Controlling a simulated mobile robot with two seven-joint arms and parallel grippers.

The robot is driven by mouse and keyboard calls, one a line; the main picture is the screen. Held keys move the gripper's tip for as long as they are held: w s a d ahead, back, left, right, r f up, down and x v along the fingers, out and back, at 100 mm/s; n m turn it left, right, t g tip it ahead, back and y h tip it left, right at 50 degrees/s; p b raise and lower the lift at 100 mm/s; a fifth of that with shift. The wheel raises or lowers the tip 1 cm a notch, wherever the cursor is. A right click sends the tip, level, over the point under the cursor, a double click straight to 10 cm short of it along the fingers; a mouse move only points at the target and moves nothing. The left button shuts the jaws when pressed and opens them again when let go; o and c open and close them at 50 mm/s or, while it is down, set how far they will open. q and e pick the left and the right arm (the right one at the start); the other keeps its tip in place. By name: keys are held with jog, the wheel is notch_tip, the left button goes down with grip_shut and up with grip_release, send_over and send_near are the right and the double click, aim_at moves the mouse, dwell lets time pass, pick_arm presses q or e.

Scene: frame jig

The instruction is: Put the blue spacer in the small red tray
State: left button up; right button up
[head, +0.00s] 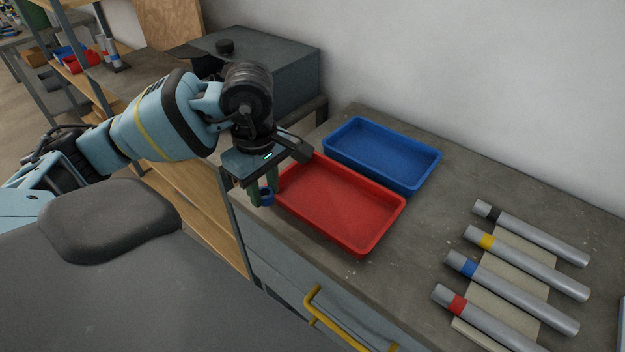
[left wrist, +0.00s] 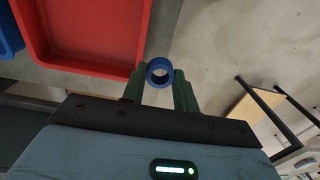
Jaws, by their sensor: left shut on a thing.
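My left gripper (head: 263,197) is shut on the blue spacer (head: 267,198), a short blue ring. In the left wrist view the spacer (left wrist: 159,72) sits between the two green fingertips (left wrist: 158,88), its hole facing the camera. The red tray (head: 340,204) lies on the grey worktop, and it looks empty. The gripper and spacer are at the tray's left end, by the worktop's left edge and outside the tray's floor in the head view. The red tray's rim (left wrist: 136,62) is just left of the spacer in the left wrist view. My right gripper is not in view.
An empty blue tray (head: 382,154) lies behind the red tray. Several grey tubes with coloured bands, one banded blue (head: 468,268), lie on a pale rack at the right. A grey box (head: 262,68) stands behind my left arm. A yellow drawer handle (head: 335,318) sticks out in front.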

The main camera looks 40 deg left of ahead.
pick_arm(q)
send_over(311, 190)
jog(key=shift+s+a+f+p, duration=0.15)
jog(key=shift+s+f+p, duration=0.15)
jog(key=shift+s+f, duration=0.2)
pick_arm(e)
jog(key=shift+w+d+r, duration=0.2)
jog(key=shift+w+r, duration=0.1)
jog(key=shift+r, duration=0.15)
pick_arm(q)
jog(key=shift+w, duration=0.1)
jog(key=shift+w, duration=0.25)
notch_tip(311, 190, down, 3)
jog(key=shift+w+f, duration=0.1)
jog(key=shift+f, duration=0.15)
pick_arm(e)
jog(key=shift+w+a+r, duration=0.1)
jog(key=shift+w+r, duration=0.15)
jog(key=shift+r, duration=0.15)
pick_arm(q)
jog(key=shift+f, duration=0.1)
jog(key=shift+f, duration=0.15)
jog(key=o, duration=0.9)
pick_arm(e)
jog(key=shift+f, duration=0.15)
